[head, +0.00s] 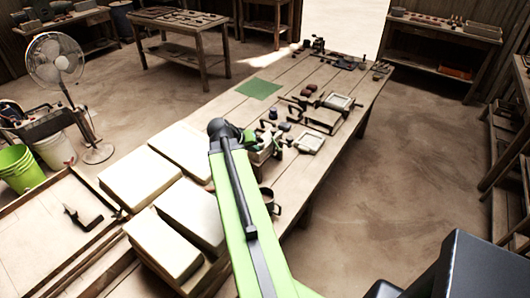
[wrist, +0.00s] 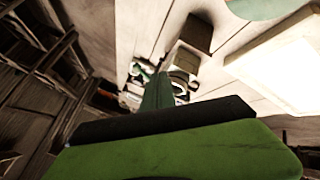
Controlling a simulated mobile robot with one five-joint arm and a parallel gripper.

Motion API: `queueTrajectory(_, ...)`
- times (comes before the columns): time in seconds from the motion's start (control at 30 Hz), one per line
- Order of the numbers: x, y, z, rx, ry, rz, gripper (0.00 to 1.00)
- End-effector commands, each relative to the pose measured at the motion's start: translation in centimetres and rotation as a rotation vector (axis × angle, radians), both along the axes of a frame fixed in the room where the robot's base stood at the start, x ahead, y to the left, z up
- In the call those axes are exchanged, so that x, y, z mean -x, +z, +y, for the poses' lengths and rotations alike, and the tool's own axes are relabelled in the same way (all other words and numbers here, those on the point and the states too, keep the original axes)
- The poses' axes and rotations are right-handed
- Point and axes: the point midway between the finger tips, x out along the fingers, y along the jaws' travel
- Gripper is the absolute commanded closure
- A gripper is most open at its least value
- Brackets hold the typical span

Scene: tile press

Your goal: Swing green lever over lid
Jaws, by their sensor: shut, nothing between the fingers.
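My gripper (wrist: 158,85) reaches up the middle of the wrist view, its narrow dark-green fingers together and empty. Just beyond its tips is a small press (wrist: 182,82) with a pale frame. A small green part (wrist: 145,67) beside the press, left of the fingertips, may be the green lever; I cannot tell if the fingers touch it. In the head view, my green arm reaches across the near side of the workbench and partly hides the press (head: 264,150). The lid cannot be made out clearly in either view.
The long workbench (head: 345,113) carries a green mat (head: 259,89), another press-like device (head: 328,109) and a dark mug (head: 268,201) close to my arm. Large pale slabs (head: 140,178) lie left of my arm. A fan (head: 55,62) stands on the floor at left.

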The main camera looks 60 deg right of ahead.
Motion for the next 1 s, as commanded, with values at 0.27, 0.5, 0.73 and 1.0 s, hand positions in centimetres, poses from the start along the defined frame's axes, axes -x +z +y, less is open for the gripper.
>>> queueTrajectory(0.27, 0.2, -5.5, -3.8, -0.001, -0.001, 0.0, 1.0)
queueTrajectory(0.5, 1.7, -6.5, -6.9, -0.001, -0.003, 0.0, 1.0)
queueTrajectory(0.73, 3.2, -6.1, -8.4, -0.001, 0.0, 0.0, 1.0)
queueTrajectory(1.0, 3.3, -6.2, -8.5, -0.001, 0.0, 0.0, 1.0)
